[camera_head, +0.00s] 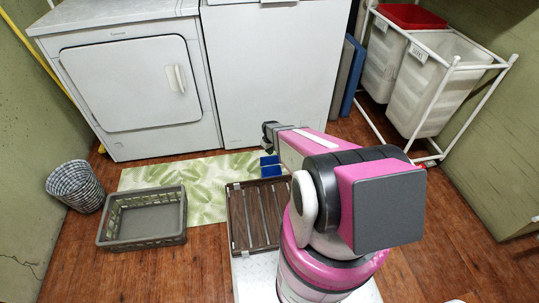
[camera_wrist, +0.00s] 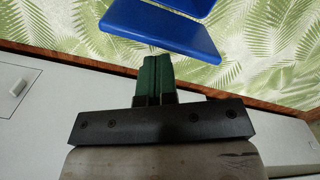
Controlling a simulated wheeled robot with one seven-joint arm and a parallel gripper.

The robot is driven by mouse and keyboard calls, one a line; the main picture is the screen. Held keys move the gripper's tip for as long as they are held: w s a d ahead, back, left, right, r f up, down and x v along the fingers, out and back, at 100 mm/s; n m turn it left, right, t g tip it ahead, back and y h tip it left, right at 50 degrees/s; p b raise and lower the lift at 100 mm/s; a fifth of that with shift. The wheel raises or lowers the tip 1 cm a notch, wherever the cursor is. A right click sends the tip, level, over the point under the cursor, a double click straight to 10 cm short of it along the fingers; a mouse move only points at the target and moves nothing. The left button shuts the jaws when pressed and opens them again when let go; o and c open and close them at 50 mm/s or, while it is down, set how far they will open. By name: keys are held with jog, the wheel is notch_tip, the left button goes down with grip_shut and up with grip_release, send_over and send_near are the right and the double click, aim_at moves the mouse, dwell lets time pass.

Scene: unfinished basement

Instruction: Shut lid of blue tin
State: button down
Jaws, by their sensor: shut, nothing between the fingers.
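The blue tin (camera_head: 268,167) sits on the floor area behind the slatted brown tray, partly hidden by my arm in the head view. In the wrist view it shows as two blue parts: a broad flat panel (camera_wrist: 160,28) and a second piece (camera_wrist: 188,4) cut off by the top edge, with a narrow gap between them. The tin looks open, but I cannot tell for certain which part is the lid. My gripper (camera_wrist: 154,62) is shut and empty, its green fingers together just below the broad panel in the wrist view. I cannot tell whether they touch it.
A slatted brown tray (camera_head: 233,215) stands in front of the tin. A grey basket (camera_head: 112,243) and a wicker bin (camera_head: 75,187) stand at the left. A leaf-patterned green mat (camera_head: 205,200) covers the floor. White appliances (camera_head: 265,100) close off the back; a hamper rack (camera_head: 440,70) stands right.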

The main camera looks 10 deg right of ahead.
jog(key=shift+s+f, duration=0.3)
jog(key=shift+s, duration=0.05)
jog(key=shift+s+r, duration=0.25)
jog(key=shift+s, duration=0.75)
jog(key=shift+s+f, duration=0.25)
jog(key=shift+s, duration=0.4)
jog(key=shift+s+f, duration=0.2)
jog(key=shift+s, duration=0.4)
dwell(0.4)
jog(key=shift+s+f, duration=1)
jog(key=shift+f, duration=0.05)
dwell(0.8)
jog(key=shift+s+f, duration=0.3)
jog(key=shift+f, duration=0.25)
jog(key=shift+s+f, duration=0.3)
jog(key=shift+f, duration=0.2)
dwell(0.7)
